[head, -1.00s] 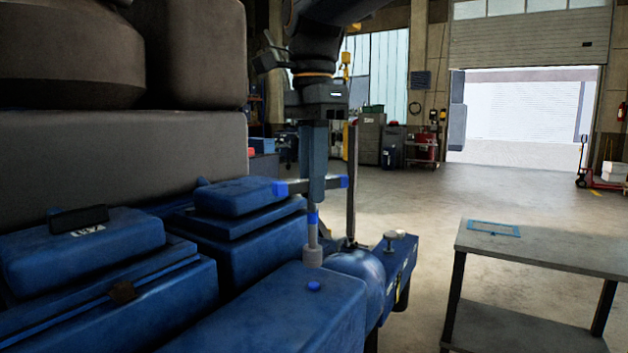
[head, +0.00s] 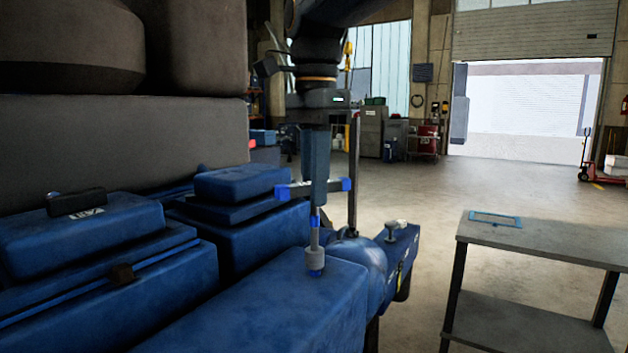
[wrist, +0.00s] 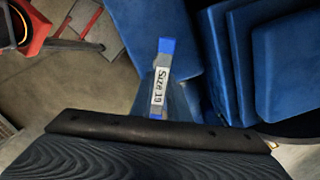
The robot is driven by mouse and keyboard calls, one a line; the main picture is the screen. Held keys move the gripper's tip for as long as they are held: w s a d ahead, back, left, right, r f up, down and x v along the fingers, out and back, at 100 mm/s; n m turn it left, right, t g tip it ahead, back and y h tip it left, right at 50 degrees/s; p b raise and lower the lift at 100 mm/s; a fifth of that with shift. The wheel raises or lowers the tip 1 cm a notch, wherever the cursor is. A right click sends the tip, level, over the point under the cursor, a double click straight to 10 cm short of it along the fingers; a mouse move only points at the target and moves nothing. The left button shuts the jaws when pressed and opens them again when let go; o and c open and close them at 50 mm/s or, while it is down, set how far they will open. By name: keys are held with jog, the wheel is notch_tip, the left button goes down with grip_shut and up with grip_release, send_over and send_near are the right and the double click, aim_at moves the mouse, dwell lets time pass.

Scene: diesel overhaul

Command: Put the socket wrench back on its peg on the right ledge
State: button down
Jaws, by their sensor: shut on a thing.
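The socket wrench (head: 292,190) is a T-shaped tool with blue ends on its crossbar, a thin shaft and a grey socket at the bottom. My gripper (head: 317,185) is shut on it at the crossbar and holds it upright over the blue right ledge (head: 270,310). The blue peg (head: 315,273) shows just under the socket; I cannot tell whether the socket touches it or is slightly around it.
Blue engine covers (head: 235,185) stand left of the wrench. A dark upright rod (head: 353,180) and a grey knob (head: 397,228) stand close on the right. A grey table (head: 560,245) with a blue frame is farther right, with open floor between.

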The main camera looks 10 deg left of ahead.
jog(key=shift+f, duration=0.1)
dwell(0.6)
jog(key=shift+f, duration=0.7)
jog(key=c, duration=1)
grip_release()
jog(key=shift+c, duration=0.2)
notch_tip(320, 180, up, 9)
jog(key=p, duration=1)
